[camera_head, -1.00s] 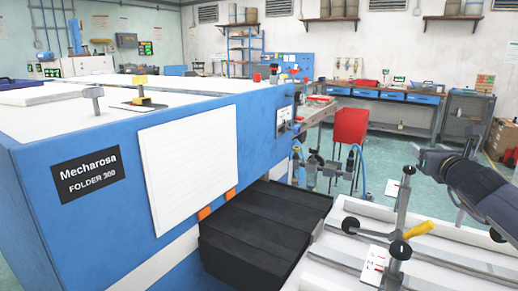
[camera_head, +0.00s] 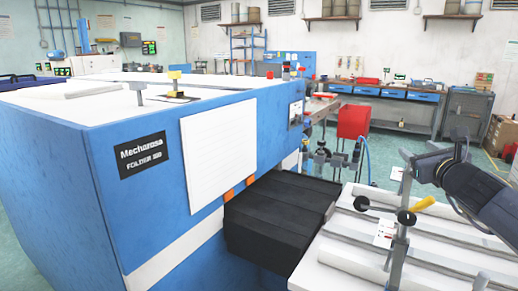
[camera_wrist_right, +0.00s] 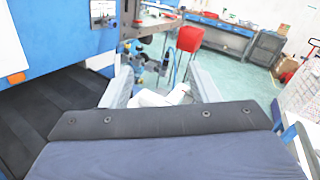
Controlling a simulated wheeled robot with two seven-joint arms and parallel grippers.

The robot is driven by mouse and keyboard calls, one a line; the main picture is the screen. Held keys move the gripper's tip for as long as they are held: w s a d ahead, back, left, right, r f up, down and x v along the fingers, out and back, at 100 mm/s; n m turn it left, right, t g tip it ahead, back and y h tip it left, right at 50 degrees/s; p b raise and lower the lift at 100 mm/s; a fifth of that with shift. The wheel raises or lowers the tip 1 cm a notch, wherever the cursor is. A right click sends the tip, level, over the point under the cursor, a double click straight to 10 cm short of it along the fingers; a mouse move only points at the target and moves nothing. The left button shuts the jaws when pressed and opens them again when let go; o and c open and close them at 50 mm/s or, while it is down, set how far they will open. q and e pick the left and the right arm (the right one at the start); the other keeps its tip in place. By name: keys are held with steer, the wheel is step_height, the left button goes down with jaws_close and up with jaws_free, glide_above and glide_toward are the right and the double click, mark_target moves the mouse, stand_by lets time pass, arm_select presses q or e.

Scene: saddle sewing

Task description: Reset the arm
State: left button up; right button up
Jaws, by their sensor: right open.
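My right gripper (camera_head: 410,162) shows in the head view at the right, its dark arm coming in from the right edge. It is above the white slatted table, near the clamp post (camera_head: 402,210) with its yellow lever (camera_head: 424,203). In the right wrist view its two pale fingers stand wide apart, with nothing held visible between them. My left gripper is not in view.
The blue folder machine (camera_head: 130,205) fills the left, with a black covered section (camera_head: 275,222) joining it to the white slatted table (camera_head: 345,250). Green floor is open farther back, before the workbench (camera_head: 385,100).

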steer(key=s+a+f+n+g+y, duration=0.2)
steer(key=s+a+n+y, duration=0.3)
steer(key=s+a+n, duration=0.45)
steer(key=s+a+f+n+g+y, duration=0.2)
steer(key=s+a+f+n+g, duration=0.2)
steer(key=s+a+f+n, duration=0.7)
steer(key=s+d+f+n+g+h, duration=0.3)
steer(key=s+f+n+g, duration=0.3)
steer(key=s+f+n, duration=0.85)
step_height(320, 180, down, 11)
steer(key=s+m+b, duration=0.2)
steer(key=m+b, duration=0.1)
steer(key=b, duration=0.7)
step_height(320, 180, up, 21)
steer(key=p, duration=2.1)
steer(key=shift+a+r+g, duration=0.2)
steer(key=shift+g, duration=0.1)
steer(key=shift+w, duration=0.1)
steer(key=shift+c, duration=0.4)
